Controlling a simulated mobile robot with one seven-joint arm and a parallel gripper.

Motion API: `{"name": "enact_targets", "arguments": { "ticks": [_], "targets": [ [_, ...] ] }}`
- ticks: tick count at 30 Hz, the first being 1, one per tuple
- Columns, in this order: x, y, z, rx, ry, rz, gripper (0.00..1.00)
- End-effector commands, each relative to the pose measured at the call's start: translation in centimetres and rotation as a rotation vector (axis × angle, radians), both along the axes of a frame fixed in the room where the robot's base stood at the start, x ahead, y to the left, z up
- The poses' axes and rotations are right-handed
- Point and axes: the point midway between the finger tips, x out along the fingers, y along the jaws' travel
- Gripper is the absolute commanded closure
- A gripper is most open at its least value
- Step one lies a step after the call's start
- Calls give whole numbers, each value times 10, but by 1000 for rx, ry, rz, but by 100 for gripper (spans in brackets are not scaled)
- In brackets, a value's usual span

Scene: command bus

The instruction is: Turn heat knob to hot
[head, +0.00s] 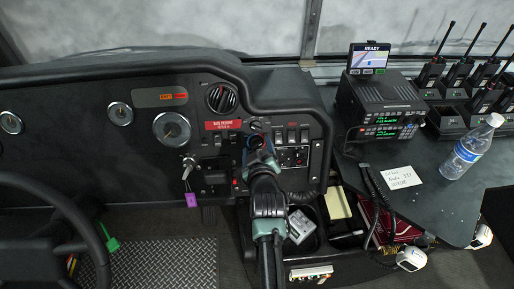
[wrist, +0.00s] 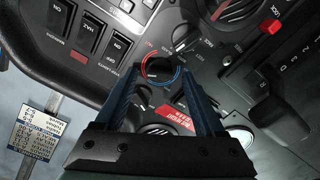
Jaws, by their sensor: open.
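The heat knob (wrist: 158,71) is a round dark knob with a red and blue arc around it. In the wrist view it lies between the tips of my two blue-grey fingers. The red end of the arc is at its upper left and the blue part curves around its right. My gripper (wrist: 161,76) is open around the knob, with a finger to each side. I cannot tell whether the fingers touch it or which way its pointer faces. In the head view my gripper (head: 257,148) reaches the dash panel, and my arm covers part of the panel below.
Rocker switches (wrist: 104,34) and other dials crowd the panel around the knob. A key with a purple tag (head: 192,200) hangs to the left. A radio unit (head: 380,105), a water bottle (head: 468,153) and a paper note (head: 400,177) are on the right-hand console.

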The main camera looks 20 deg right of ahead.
Motion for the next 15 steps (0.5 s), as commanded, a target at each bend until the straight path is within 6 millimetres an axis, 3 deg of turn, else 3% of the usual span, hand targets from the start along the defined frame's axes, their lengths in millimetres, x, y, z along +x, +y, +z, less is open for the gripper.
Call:
{"name": "enact_targets", "arguments": {
  "ticks": [13,15],
  "targets": [
    [7,-2,-3,0,0,1,29],
    [7,-2,-3,0,0,1,41]
  ]
}}
